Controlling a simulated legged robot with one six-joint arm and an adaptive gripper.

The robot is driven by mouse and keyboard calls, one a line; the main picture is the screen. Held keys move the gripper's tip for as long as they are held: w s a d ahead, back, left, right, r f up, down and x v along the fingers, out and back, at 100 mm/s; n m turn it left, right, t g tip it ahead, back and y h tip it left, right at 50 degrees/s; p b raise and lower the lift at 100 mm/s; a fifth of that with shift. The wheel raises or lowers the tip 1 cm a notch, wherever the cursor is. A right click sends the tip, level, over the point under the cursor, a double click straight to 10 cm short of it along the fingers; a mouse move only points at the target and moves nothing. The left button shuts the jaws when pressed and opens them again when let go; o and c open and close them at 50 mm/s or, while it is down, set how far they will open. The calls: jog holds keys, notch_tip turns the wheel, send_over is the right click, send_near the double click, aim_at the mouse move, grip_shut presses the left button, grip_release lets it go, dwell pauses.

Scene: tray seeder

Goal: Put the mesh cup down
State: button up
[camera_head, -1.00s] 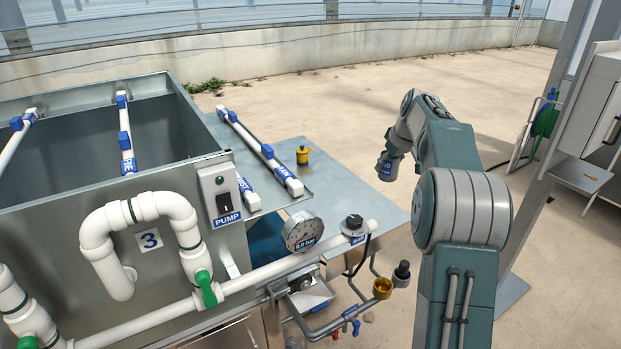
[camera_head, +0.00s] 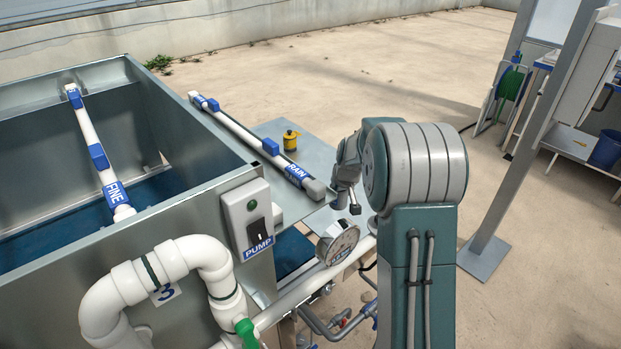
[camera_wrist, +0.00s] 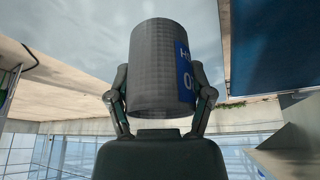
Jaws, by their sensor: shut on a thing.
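The mesh cup (camera_wrist: 153,70) is a grey cylinder with a fine mesh wall and a blue label at its right side in the wrist view. My gripper (camera_wrist: 161,80) is shut on it, one finger on each side. A grey metal surface fills the background above the cup in this view. I cannot tell whether the cup touches any surface. In the head view my forearm reaches over or near the metal table (camera_head: 318,158), right of the tank. My large arm joint hides much of it, and the cup cannot be made out there.
A white bar marked RAIN (camera_head: 250,138) lies by the tank's edge (camera_head: 190,110), close to my forearm. A bar marked FINE (camera_head: 97,155) crosses the tank. A pressure gauge (camera_head: 338,243) and pipes stand in front. A post (camera_head: 530,135) rises at right.

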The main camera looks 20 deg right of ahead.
aim_at(342, 207)
jog(key=f, duration=0.2)
jog(key=d+f, duration=0.1)
jog(key=f, duration=0.2)
jog(key=shift+s+f, duration=0.1)
jog(key=shift+f, duration=0.25)
jog(key=f, duration=0.2)
jog(key=a+f, duration=0.1)
jog(key=shift+f, duration=0.35)
jog(key=shift+d, duration=0.15)
jog(key=o, duration=1.2)
jog(key=shift+d, duration=0.1)
jog(key=shift+o, duration=0.3)
jog(key=shift+d, duration=0.15)
jog(key=shift+a, duration=0.2)
jog(key=shift+r, duration=0.2)
jog(key=v, duration=1.1)
jog(key=shift+s+r, duration=0.2)
jog(key=shift+r, duration=0.05)
